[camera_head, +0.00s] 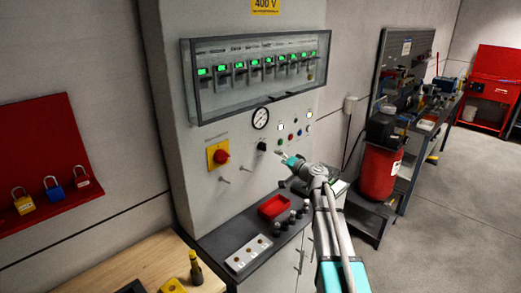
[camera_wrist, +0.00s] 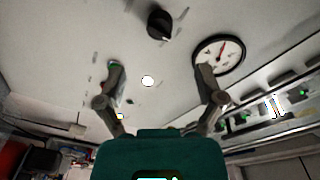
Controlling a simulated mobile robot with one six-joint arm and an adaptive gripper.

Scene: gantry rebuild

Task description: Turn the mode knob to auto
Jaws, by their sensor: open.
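The black mode knob (camera_head: 262,146) is on the grey cabinet front, below the round gauge (camera_head: 260,118). In the wrist view the knob (camera_wrist: 160,23) shows at the top middle with a pale pointer mark; its setting labels are too small to read. My gripper (camera_head: 284,156) is just right of and slightly below the knob in the head view. In the wrist view my gripper (camera_wrist: 157,70) is open, its fingers spread and empty. The knob lies beyond the fingertips, not between them. The gauge (camera_wrist: 218,54) shows behind the right finger.
A red switch (camera_head: 221,156) on a yellow plate sits left of the knob, with small pegs below. Indicator lights and buttons (camera_head: 293,135) are to the right. A glazed breaker box (camera_head: 257,70) juts out above.

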